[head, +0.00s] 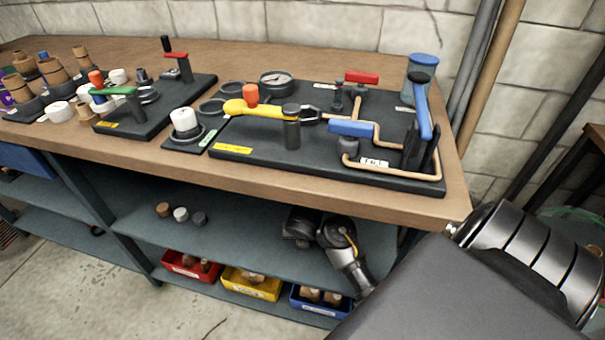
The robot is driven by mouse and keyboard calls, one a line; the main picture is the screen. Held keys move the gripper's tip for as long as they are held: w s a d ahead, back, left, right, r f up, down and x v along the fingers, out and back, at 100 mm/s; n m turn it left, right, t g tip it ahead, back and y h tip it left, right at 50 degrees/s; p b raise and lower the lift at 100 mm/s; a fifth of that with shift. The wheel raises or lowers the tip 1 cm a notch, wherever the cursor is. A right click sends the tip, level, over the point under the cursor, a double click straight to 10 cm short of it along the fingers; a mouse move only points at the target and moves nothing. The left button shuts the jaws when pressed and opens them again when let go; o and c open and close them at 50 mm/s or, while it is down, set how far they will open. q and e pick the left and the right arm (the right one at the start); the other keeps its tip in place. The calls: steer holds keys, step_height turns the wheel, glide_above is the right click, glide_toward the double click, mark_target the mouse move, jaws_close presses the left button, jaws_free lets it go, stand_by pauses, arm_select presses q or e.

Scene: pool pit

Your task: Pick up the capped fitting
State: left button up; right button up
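A white-capped fitting (184,120) stands upright on a small black plate (172,143) near the front middle of the bench. It has a white cylindrical top over a dark round base. It looks like the capped fitting, but I cannot be sure, as other capped pieces are about. Neither gripper's fingertips can be made out in the head view. A dark jointed arm part of mine shows below the bench front, and a large one at the lower right.
Left of the fitting is a black board with a green handle (115,91). Right is a larger board with a yellow handle (255,109), copper pipes and a blue handle (352,128). The wooden bench (330,196) has a shelf (230,232) with small caps and coloured bins below.

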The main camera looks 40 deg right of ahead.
steer(key=c, duration=1.1)
arm_select(q)
steer(key=shift+d+r, duration=0.1)
